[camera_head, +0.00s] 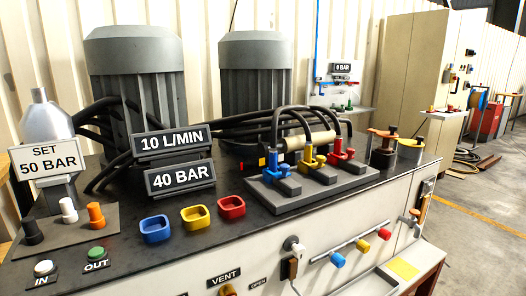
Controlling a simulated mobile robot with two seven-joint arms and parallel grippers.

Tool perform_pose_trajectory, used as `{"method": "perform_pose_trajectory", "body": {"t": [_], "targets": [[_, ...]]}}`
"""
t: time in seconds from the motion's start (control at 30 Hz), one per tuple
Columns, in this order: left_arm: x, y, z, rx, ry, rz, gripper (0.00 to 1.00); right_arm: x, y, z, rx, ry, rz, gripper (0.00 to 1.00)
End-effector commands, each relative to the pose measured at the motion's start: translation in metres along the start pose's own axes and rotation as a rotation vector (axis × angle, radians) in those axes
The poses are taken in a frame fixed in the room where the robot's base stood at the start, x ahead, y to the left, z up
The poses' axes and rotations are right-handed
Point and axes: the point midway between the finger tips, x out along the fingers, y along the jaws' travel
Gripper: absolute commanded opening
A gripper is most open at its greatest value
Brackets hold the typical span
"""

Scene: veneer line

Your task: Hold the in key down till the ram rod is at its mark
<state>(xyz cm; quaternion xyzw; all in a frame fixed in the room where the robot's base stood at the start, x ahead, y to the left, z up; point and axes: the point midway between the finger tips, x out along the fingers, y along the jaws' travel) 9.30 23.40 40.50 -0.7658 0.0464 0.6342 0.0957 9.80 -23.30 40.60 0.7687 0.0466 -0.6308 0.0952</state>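The in key is a white round button (44,267) above the label "IN" on the front panel, at the lower left. A green button (96,252) marked "OUT" is to its right. I cannot make out for sure which part is the ram rod, nor its mark. A pale horizontal cylinder (306,141) lies among black hoses behind the blue, yellow and red valves. Neither of my grippers is in view, and nothing is seen touching the in key.
Signs read "SET 50 BAR" (46,168), "10 L/MIN" (171,140) and "40 BAR" (180,176). Black, white and orange levers (96,215) stand behind the buttons. Blue, yellow and red cups (193,219) line the bench's front edge. The floor at right (475,230) has clear room.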

Motion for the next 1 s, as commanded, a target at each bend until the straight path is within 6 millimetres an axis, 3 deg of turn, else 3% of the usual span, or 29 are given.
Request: {"method": "perform_pose_trajectory", "body": {"t": [0.07,0.53,1.0], "targets": [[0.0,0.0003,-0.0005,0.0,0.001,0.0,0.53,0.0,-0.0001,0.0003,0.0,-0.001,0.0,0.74],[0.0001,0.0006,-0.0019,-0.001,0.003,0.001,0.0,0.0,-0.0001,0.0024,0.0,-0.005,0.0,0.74],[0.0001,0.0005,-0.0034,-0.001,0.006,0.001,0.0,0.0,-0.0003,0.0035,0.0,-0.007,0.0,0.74]]}}
